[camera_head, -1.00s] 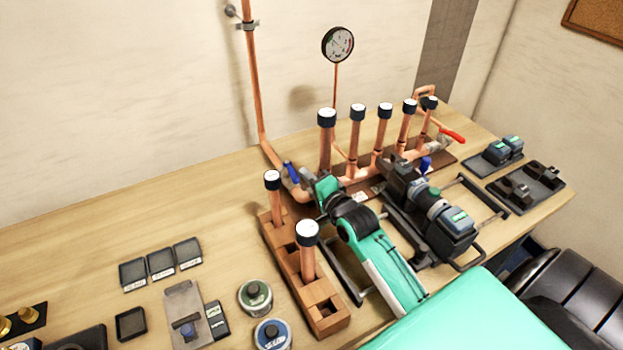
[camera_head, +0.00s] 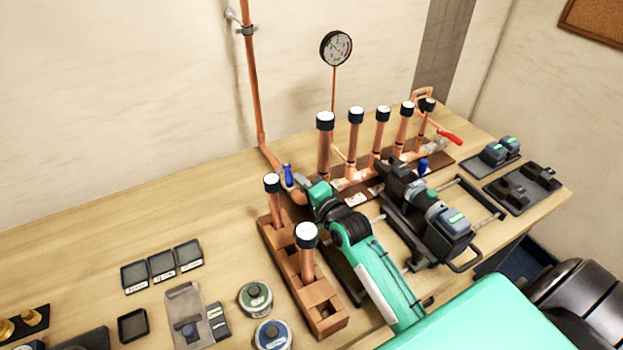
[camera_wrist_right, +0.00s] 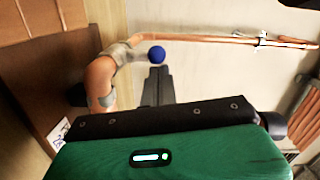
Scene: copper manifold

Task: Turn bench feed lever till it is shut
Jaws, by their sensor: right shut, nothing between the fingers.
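The bench feed lever (camera_head: 287,174) has a blue handle and stands nearly upright at the left end of the copper manifold, by the wall pipe. In the right wrist view its blue end (camera_wrist_right: 157,53) shows just beyond my fingertips. My right gripper (camera_head: 303,183) reaches in beside the lever on its right. In the right wrist view the right gripper (camera_wrist_right: 157,80) is shut with nothing in it. Its tips are at or very close to the handle; I cannot tell if they touch. The valve body (camera_wrist_right: 122,52) is beside it. My left gripper is not in view.
Capped copper uprights (camera_head: 324,145) stand right of the lever. A wooden block rack (camera_head: 328,318) with two capped pipes stands in front. A power tool (camera_head: 440,215) lies right of my arm. A red-handled lever (camera_head: 449,137) is at the manifold's far end. The bench at left back is clear.

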